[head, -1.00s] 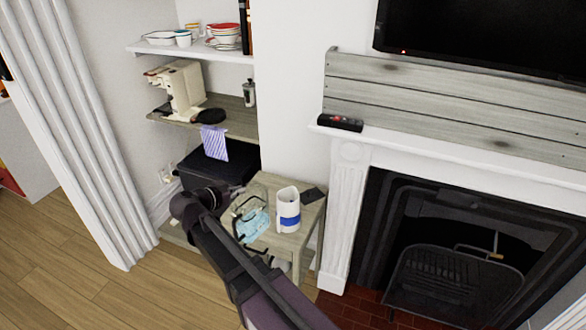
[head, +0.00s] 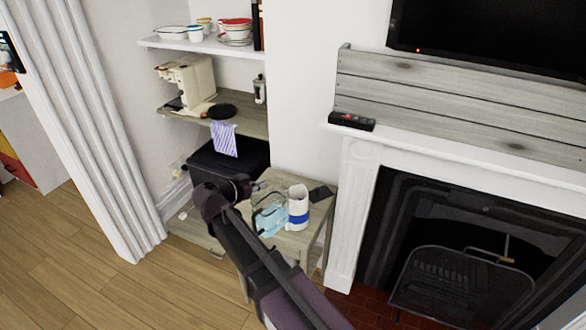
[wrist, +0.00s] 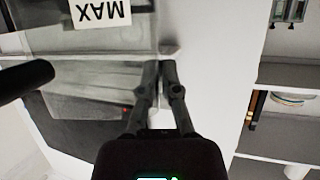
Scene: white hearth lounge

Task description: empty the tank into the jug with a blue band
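The tank (head: 272,221) is a clear, light-blue container with dark handle-like parts, just left of the jug in the head view. In the wrist view its see-through wall (wrist: 125,45) fills the upper left, with a white MAX label upside down. My gripper (wrist: 161,68) has its fingers close together at the tank's edge and holds it; the exact grip is partly hidden. The jug with a blue band (head: 298,208) is white and upright on the small wooden table (head: 318,215). I cannot tell the water level or whether any is flowing.
A dark phone-like object (head: 320,193) lies behind the jug. A black box (head: 228,165) stands behind my arm under shelves with a coffee machine (head: 187,84). The fireplace (head: 455,260) is to the right. Wood floor lies open at left.

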